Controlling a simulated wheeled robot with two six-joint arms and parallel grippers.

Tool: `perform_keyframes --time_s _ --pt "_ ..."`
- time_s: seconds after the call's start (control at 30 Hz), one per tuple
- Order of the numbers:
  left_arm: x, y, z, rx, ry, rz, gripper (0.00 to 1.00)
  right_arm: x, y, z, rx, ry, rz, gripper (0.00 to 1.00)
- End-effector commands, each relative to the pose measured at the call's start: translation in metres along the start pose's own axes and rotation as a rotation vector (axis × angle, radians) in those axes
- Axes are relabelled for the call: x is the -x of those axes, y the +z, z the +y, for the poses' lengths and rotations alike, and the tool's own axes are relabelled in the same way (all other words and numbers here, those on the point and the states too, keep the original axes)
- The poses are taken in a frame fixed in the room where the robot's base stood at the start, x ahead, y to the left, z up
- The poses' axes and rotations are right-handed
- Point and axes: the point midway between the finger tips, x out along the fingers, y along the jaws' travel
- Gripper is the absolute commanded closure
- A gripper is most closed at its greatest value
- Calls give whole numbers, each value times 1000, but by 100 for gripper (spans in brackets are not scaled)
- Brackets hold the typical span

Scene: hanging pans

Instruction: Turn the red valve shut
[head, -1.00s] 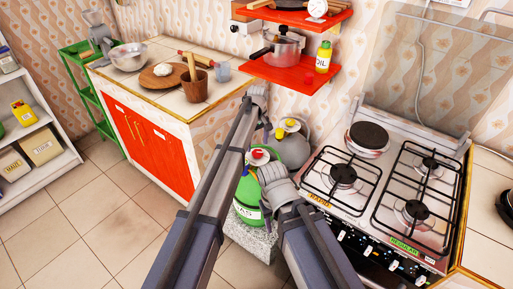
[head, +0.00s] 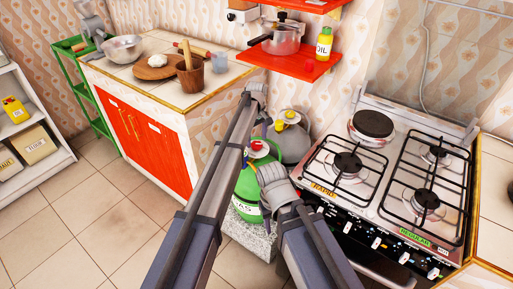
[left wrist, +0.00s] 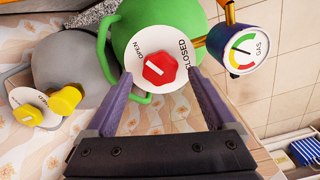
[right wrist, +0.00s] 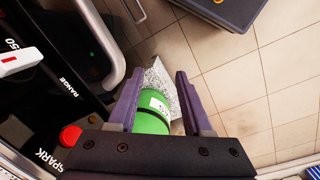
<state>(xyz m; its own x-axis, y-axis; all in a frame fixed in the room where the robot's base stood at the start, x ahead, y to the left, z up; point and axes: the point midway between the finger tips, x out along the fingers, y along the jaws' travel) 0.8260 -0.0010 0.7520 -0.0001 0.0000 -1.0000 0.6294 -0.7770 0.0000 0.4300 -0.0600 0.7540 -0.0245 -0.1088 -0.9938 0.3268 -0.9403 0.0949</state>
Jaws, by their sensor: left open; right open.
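The red valve (head: 256,146) sits on top of a green gas cylinder (head: 247,192). In the left wrist view the red valve (left wrist: 160,69) is a knob on a white dial marked OPEN and CLOSED. Its white mark leans toward the OPEN side. My left gripper (head: 257,92) is open; in its wrist view the fingers (left wrist: 160,76) lie on either side of the knob, with gaps and nothing gripped. My right gripper (head: 270,178) is open and empty, lower down by the stove. In the right wrist view the green cylinder (right wrist: 152,115) shows between its fingers (right wrist: 156,76).
A pressure gauge (left wrist: 242,50) stands beside the valve. A grey cylinder (head: 290,143) with a yellow valve (left wrist: 65,99) is close by. The stove (head: 395,190) is to the right, a counter (head: 180,100) to the left, and a red shelf (head: 290,65) above. Floor at left is clear.

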Motion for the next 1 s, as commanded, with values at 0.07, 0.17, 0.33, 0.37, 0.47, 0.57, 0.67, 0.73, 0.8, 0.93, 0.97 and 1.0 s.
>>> perform_keyframes --time_s 0.07,0.17,0.33,0.37,0.47,0.57,0.67,0.73,0.8,0.93,0.97,1.0 --pt "-15 0 0 0 0 0 11 -15 -1 -1 0 0 0 50" --pt "-21 0 0 0 0 0 11 -21 -1 -2 0 0 0 50" --pt "-22 0 0 0 0 0 11 -21 -1 -2 0 0 0 50" --pt "-21 0 0 0 0 0 11 -21 -1 -2 0 0 0 50" --pt "-21 0 0 0 0 0 11 -21 -1 -2 0 0 0 50" --pt "-21 0 0 0 0 0 19 -21 -1 -2 0 0 0 50" --pt "-21 0 0 0 0 0 30 -21 -1 -2 0 0 0 50" --pt "-21 0 0 0 0 0 38 -21 -1 -2 0 0 0 50" --pt "-21 0 0 0 0 0 46 -21 -1 -2 0 0 0 50" --pt "-21 0 0 0 0 0 60 -21 -1 -2 0 0 0 50" --pt "-21 0 0 0 0 0 64 -21 -1 -2 0 0 0 50" --pt "-21 0 0 0 0 0 68 -21 -1 -2 0 0 0 50"
